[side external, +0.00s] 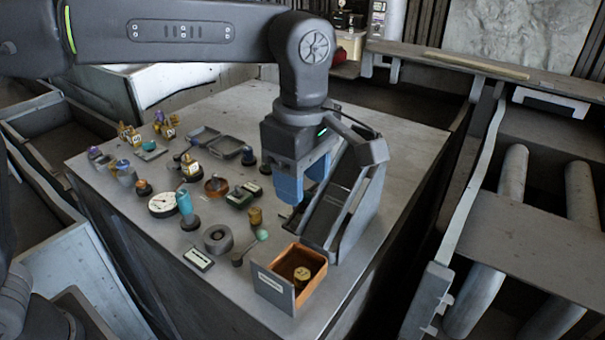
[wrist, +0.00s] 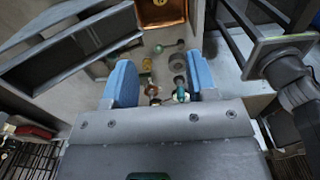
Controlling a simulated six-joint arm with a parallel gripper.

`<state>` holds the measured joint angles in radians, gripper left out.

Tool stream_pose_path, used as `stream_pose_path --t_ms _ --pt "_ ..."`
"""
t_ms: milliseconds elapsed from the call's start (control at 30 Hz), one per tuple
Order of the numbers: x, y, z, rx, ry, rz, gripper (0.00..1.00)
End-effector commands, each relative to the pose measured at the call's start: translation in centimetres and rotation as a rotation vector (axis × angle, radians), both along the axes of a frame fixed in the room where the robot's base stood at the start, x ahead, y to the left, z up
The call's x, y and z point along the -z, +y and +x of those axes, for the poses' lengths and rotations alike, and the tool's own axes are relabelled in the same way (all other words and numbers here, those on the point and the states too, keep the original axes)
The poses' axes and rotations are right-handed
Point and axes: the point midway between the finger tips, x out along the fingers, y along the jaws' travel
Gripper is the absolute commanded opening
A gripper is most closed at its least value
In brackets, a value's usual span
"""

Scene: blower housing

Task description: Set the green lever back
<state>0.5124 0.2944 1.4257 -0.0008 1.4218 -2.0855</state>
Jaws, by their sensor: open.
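A lever with a pale green knob (side external: 262,235) leans over the table beside a grey ring, its dark round base to the lower left of the knob. In the wrist view a small green knob (wrist: 158,48) on a short rod shows ahead of the fingers and looks like the same lever. My gripper (side external: 304,182) has blue fingers and hangs above the table, up and to the right of the lever and apart from it. In the wrist view the fingers (wrist: 162,72) are spread wide with nothing held between them.
An orange-lined open box (side external: 292,272) with a round yellowish piece stands at the front edge. A dark slanted frame (side external: 350,205) rises right beside my gripper. A teal-handled piece (side external: 186,206), a dial gauge (side external: 162,204) and several small parts crowd the left. The back of the table is clearer.

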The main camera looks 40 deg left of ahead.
Motion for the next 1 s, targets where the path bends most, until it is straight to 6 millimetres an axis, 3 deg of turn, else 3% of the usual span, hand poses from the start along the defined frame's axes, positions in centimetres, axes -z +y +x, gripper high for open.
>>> stream_pose_path --t_ms 133,233,433,700,1000 --pt "0.0 0.0 0.0 0.001 0.0 0.0 0.52" --pt "0.6 0.1 -0.1 0.019 -0.002 0.021 0.44" --pt "5.8 1.2 -0.5 0.224 -0.032 0.23 0.24" --pt "9.1 2.4 -0.4 0.301 -0.042 0.303 0.0" --pt "14.9 4.1 0.1 0.299 -0.04 0.301 0.0"
